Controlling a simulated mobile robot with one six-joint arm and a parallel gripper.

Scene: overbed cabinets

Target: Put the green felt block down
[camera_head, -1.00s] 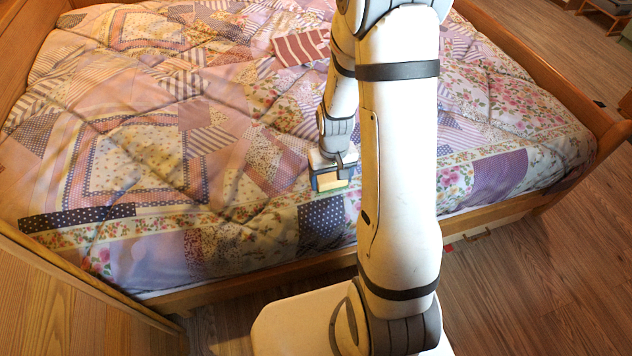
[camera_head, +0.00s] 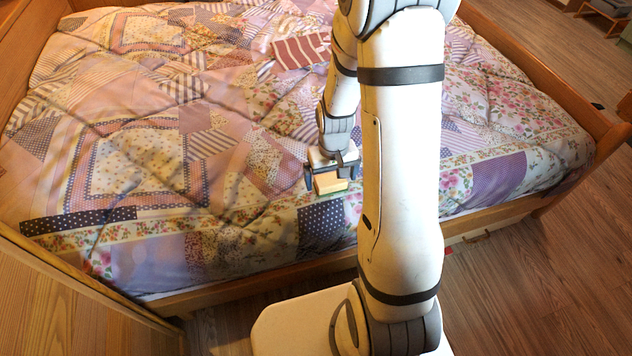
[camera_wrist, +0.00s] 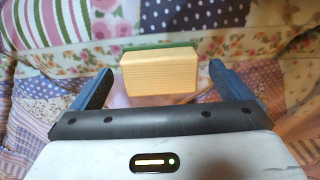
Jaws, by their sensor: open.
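The green felt block (camera_head: 329,183) shows as a pale wooden block on the quilt near the bed's front side. In the wrist view the block (camera_wrist: 160,74) shows its wooden face, with a green strip along its top edge. My gripper (camera_head: 330,181) is open, its two fingers apart on either side of the block. In the wrist view the blue fingertips of my gripper (camera_wrist: 158,86) stand clear of the block, with a gap on both sides. The block's underside is hidden, but it appears to rest on the quilt.
The patchwork quilt (camera_head: 140,240) covers the bed and is slightly wrinkled. A red and white striped piece (camera_head: 302,50) lies farther back. The wooden bed rail (camera_head: 240,283) runs along the front, with wooden floor (camera_head: 500,290) at right. Open quilt lies left of my gripper.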

